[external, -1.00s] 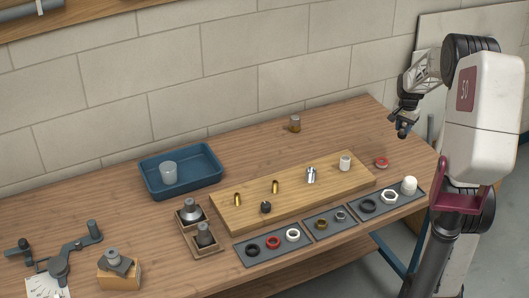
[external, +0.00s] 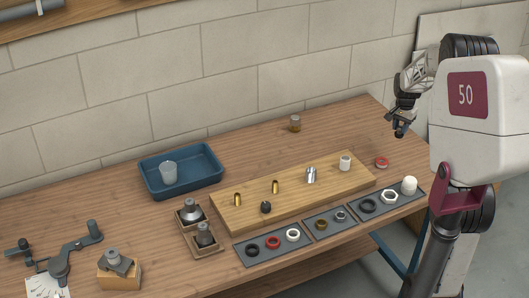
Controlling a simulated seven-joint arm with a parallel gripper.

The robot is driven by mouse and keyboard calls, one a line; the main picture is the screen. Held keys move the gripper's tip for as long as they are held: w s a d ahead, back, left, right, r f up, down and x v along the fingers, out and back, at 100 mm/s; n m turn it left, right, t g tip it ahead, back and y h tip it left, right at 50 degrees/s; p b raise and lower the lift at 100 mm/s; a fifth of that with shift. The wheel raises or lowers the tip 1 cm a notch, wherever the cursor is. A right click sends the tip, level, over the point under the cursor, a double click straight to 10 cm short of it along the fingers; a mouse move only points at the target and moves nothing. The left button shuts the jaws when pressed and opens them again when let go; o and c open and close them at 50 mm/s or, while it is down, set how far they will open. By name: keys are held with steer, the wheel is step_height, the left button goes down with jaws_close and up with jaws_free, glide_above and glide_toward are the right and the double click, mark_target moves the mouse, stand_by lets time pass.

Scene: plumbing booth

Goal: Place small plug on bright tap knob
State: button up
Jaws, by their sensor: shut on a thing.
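My gripper (external: 399,132) hangs in the air at the right, above the table's back right part. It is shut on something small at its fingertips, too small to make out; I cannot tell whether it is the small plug. Two knob-like pieces stand in wooden boxes left of the board: a paler grey one (external: 190,211), which may be the bright tap knob, and a darker one (external: 205,238). A shiny chrome fitting (external: 311,175) stands on the wooden board (external: 290,200). My gripper is well away from all of these.
The board also holds brass posts (external: 238,200), a black piece (external: 266,207) and a white piece (external: 345,163). Dark trays (external: 244,258) with rings and nuts line the front.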

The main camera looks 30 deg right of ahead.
steer(key=w+a+r+m, duration=0.1)
steer(key=w+a, duration=0.7)
steer(key=a, duration=0.6)
steer(key=w+a+m, duration=0.1)
steer(key=w+a, duration=0.8)
steer(key=a, duration=0.5)
steer(key=shift+w+a+r, duration=0.15)
steer(key=shift+a+r, duration=0.2)
steer(key=shift+r, duration=0.05)
steer(key=shift+w, duration=0.1)
glide_above(297, 115)
steer(key=shift+f, duration=0.75)
steer(key=shift+f, duration=0.1)
steer(key=shift+f, duration=1.65)
steer(key=shift+f, duration=0.15)
steer(key=o, duration=0.9)
steer(key=shift+o, duration=0.2)
